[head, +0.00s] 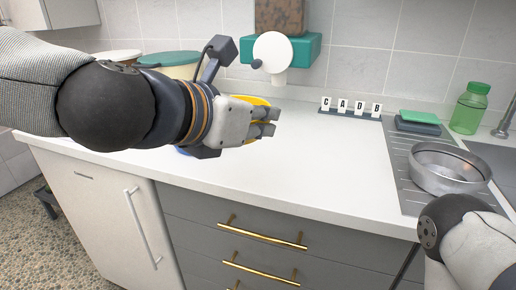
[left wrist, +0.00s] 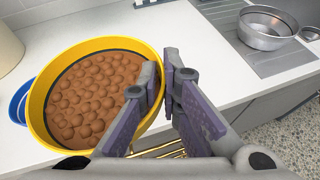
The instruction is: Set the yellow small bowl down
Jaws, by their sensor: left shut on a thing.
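The yellow small bowl (left wrist: 40,97) is full of round brown pieces and fills the left of the left wrist view. My left gripper (left wrist: 167,80) is shut on the near right part of its rim, one finger inside and one outside. In the head view my left gripper (head: 264,130) is over the worktop, and only a strip of the yellow bowl (head: 256,101) shows behind the fingers. The bowl looks roughly level. Whether its base touches the worktop is hidden. My right arm shows at the lower right of the head view, with its gripper out of frame.
A blue item (left wrist: 19,103) lies beside and partly under the bowl. A metal bowl (head: 447,168) stands on the drainer at right. Letter blocks (head: 350,107), a green bottle (head: 469,108) and a scale-like teal item (head: 308,52) line the back. The worktop's (head: 330,165) middle is clear.

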